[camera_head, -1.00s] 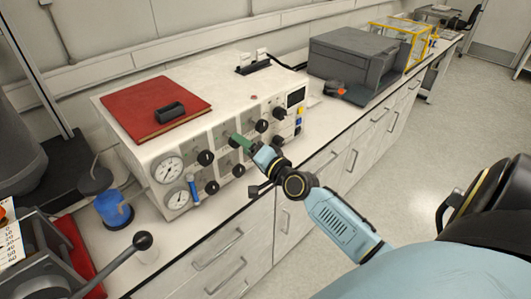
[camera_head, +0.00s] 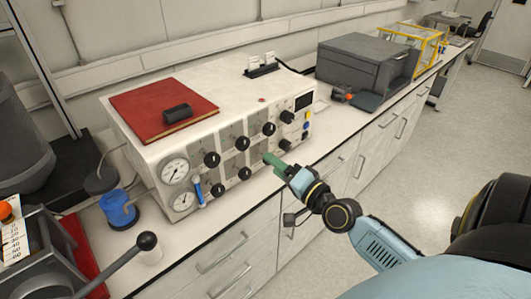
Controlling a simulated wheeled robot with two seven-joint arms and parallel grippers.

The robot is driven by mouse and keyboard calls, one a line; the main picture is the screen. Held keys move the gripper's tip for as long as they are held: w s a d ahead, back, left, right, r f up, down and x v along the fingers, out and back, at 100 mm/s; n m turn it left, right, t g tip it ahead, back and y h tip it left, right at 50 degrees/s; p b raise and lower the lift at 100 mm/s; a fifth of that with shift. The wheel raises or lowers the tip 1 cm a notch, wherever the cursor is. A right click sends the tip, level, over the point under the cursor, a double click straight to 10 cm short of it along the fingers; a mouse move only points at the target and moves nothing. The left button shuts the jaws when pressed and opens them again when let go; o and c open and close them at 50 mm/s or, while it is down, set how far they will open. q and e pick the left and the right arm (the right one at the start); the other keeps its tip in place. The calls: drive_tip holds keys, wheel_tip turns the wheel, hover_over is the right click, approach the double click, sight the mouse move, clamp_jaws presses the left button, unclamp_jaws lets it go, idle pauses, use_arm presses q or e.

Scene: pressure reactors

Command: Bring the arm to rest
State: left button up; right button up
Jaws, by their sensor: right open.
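My right arm comes in from the lower right. Its right gripper (camera_head: 272,160) has green fingers and is in front of the right half of the white control box (camera_head: 225,125), near its lower knobs. The jaws are open and I see nothing held between them. I cannot tell the exact gap between the fingertips and the panel. The box's front carries black knobs, two round gauges (camera_head: 175,171) and a blue-handled lever (camera_head: 198,190). My left gripper is not in view.
A red book (camera_head: 150,108) with a black object lies on the box. A blue container (camera_head: 118,208) and a black-knobbed lever (camera_head: 147,241) stand at left. A grey machine (camera_head: 365,62) and a yellow-framed case (camera_head: 427,45) stand farther along the bench. The floor at right (camera_head: 440,150) is clear.

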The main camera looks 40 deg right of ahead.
drive_tip(key=s+a+f+n+g+h+b, duration=0.1)
drive_tip(key=s+f+n+g+b, duration=0.25)
drive_tip(key=f, duration=1.35)
drive_tip(key=s+a+f+n+g+p, duration=0.15)
drive_tip(key=s+f+g, duration=0.4)
drive_tip(key=f, duration=1.25)
drive_tip(key=s+a+f+n+g+b, duration=0.1)
drive_tip(key=s+a+f+n+g, duration=0.1)
drive_tip(key=s+f, duration=0.5)
drive_tip(key=s+a+f+n+g+b, duration=0.1)
drive_tip(key=s+a+f+n+g, duration=0.2)
drive_tip(key=s+f, duration=0.4)
drive_tip(key=s+a+f+n+g+b, duration=0.1)
drive_tip(key=s+a+f+n+g, duration=0.2)
drive_tip(key=s+f, duration=0.4)
drive_tip(key=s+n, duration=0.1)
drive_tip(key=s, duration=0.8)
drive_tip(key=shift+f+b, duration=0.3)
drive_tip(key=shift+b, duration=0.1)
drive_tip(key=shift+a, duration=0.1)
